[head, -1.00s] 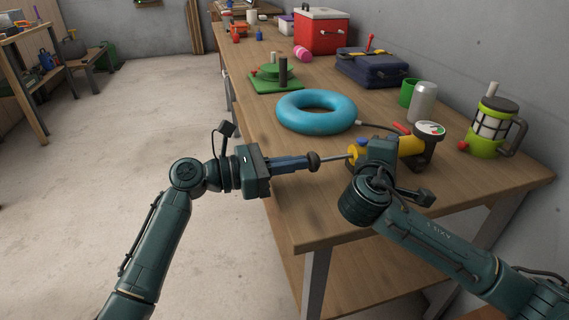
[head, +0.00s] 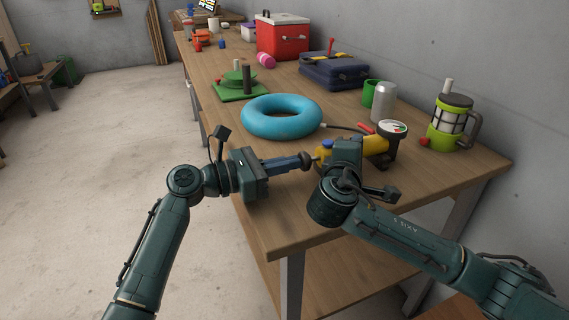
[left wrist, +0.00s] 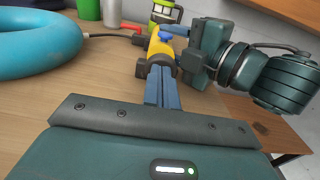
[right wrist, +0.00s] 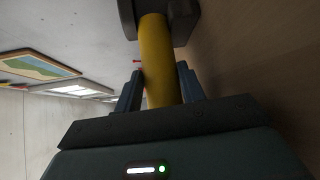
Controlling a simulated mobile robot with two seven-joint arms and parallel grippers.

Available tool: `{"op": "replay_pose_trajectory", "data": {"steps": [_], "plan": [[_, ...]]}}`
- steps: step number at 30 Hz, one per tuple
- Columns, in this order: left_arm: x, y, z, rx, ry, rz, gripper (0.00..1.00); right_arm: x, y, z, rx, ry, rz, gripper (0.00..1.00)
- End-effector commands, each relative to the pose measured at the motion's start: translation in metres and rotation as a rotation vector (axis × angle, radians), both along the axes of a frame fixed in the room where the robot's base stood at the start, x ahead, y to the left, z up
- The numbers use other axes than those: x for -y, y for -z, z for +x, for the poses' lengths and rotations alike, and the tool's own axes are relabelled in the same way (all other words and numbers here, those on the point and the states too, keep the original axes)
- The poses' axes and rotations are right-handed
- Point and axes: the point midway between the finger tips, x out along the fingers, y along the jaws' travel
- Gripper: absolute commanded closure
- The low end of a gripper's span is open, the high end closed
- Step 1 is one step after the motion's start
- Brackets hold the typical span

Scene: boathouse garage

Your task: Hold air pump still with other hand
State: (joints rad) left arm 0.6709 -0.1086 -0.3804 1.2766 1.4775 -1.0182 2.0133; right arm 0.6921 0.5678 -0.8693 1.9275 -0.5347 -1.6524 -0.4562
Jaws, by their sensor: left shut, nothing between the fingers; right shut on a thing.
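The yellow air pump (head: 373,146) lies on the workbench, with a round gauge (head: 393,127) at its far end and a hose to the blue swim ring (head: 281,117). My right gripper (right wrist: 160,85) is shut on its yellow barrel; the right wrist view shows a finger on each side. The pump's dark handle knob (head: 306,160) points left, with little of the rod showing. My left gripper (head: 298,162) is shut with nothing between its fingers, and their tips are at the knob. In the left wrist view the fingers (left wrist: 160,75) line up with the pump.
A green cup (head: 369,93), a grey can (head: 384,103) and a green lantern (head: 450,122) stand behind the pump. A blue case (head: 335,73) and a red cooler (head: 283,38) are farther back. The bench's front right corner is clear.

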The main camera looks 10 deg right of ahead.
Motion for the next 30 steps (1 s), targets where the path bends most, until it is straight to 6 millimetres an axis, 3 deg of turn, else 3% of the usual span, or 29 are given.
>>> {"op": "replay_pose_trajectory", "data": {"steps": [5,18,24,30], "plan": [[-0.017,0.0,-0.005,0.002,0.003,0.0,1.0,-0.005,0.001,0.0,-0.001,-0.015,0.003,0.99],[-0.113,-0.001,-0.02,0.001,-0.002,0.002,1.0,-0.003,0.001,0.0,-0.001,-0.008,0.004,0.99],[-0.134,-0.002,-0.024,0.0,0.0,0.0,1.0,-0.002,0.001,0.0,-0.001,-0.005,0.003,0.99],[-0.137,-0.002,-0.024,-0.001,0.0,-0.001,1.0,-0.002,0.001,0.0,-0.001,-0.004,0.001,0.99]]}}
